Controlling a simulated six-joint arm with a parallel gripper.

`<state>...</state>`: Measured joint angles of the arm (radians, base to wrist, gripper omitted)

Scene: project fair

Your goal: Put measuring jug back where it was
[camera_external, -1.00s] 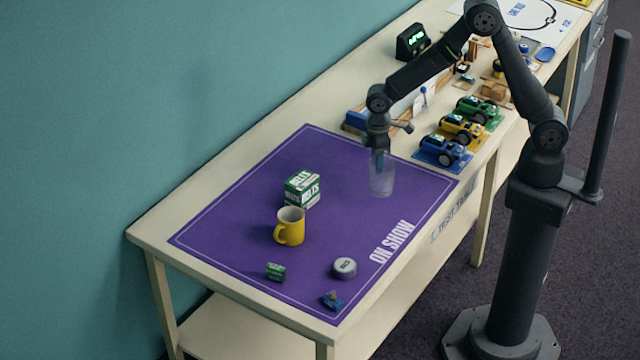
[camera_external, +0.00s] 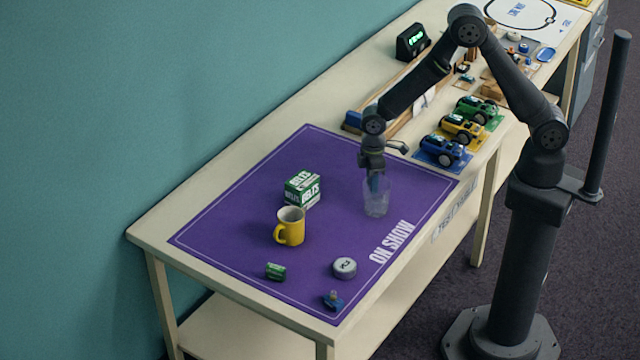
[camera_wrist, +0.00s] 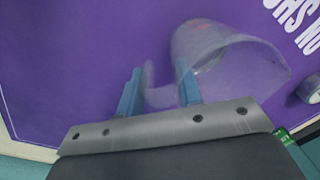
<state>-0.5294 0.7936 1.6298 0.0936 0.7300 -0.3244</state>
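The clear measuring jug (camera_external: 376,199) is upright over the right part of the purple mat (camera_external: 240,215). It also shows in the wrist view (camera_wrist: 235,70), where its see-through handle lies between my blue fingers. My gripper (camera_external: 374,184) points down at the jug and is shut on its handle; it also shows in the wrist view (camera_wrist: 160,90). I cannot tell whether the jug's base touches the mat or hangs just above it.
On the mat stand a green-and-white belts box (camera_external: 302,189), a yellow mug (camera_external: 290,227), a grey round tape (camera_external: 344,268), a small green block (camera_external: 275,271) and a small blue item (camera_external: 333,301). Toy cars (camera_external: 441,150) line the table behind. The mat's left side is clear.

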